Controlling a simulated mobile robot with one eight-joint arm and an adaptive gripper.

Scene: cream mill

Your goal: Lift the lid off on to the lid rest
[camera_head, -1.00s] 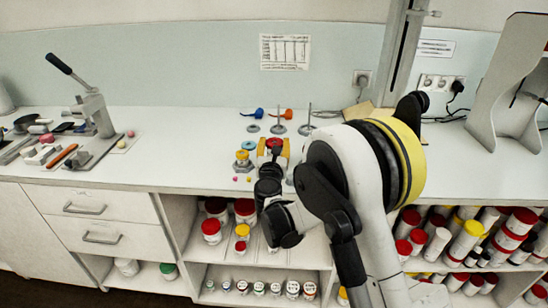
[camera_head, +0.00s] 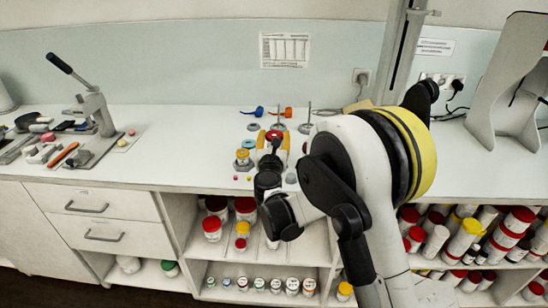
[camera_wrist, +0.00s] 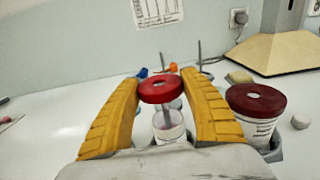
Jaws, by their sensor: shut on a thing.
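My gripper (camera_wrist: 162,105) is shut on a red lid (camera_wrist: 162,89) with a small hole in its top. The lid is held between the yellow fingers. A gap shows between the lid and the jar's rim. In the head view my gripper (camera_head: 273,143) and the lid (camera_head: 273,135) are over the bench, right of a small yellow-topped jar (camera_head: 242,156). I cannot pick out the lid rest with certainty.
A white jar with a red top (camera_wrist: 256,102) stands close right of my gripper. Upright rods on round bases, a blue scoop (camera_head: 253,112) and an orange scoop (camera_head: 284,113) stand behind. A lever press (camera_head: 95,112) is at left.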

